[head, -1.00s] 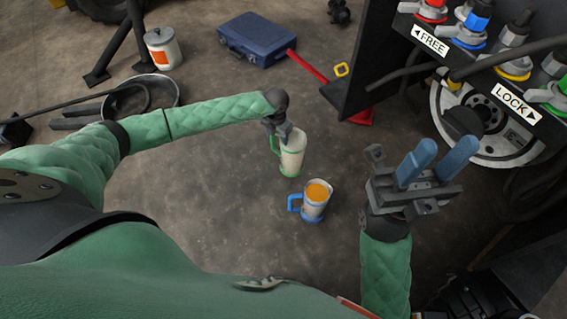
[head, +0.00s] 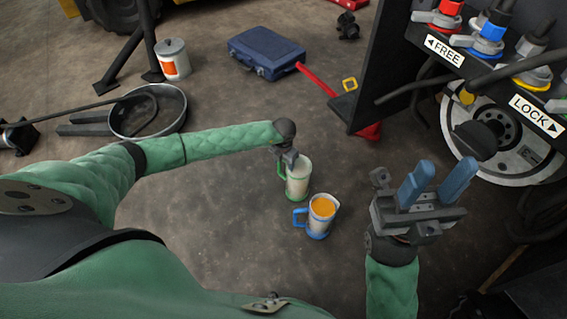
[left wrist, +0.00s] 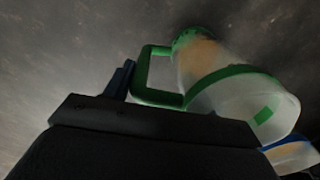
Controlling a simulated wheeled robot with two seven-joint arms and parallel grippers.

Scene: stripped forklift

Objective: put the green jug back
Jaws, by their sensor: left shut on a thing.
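The green jug (head: 298,182), whitish and translucent with a green handle and bands, is upright beside the blue-handled jug in the head view. My left gripper (head: 285,160) is at its handle, partly hidden by my wrist. In the left wrist view the green jug (left wrist: 225,85) fills the upper right, its green handle (left wrist: 143,72) at the dark jaw, so the gripper is shut on it. Whether the jug touches the floor is not clear. My right gripper (head: 430,185) is open and empty, its two blue fingers apart and pointing up.
The blue-handled jug (head: 318,215) with orange liquid stands just right of and nearer than the green jug. A metal pan (head: 150,112), white can (head: 172,60) and blue toolbox (head: 266,54) lie further back. A dark panel with FREE and LOCK labels (head: 445,50) stands right. Floor left of the jugs is clear.

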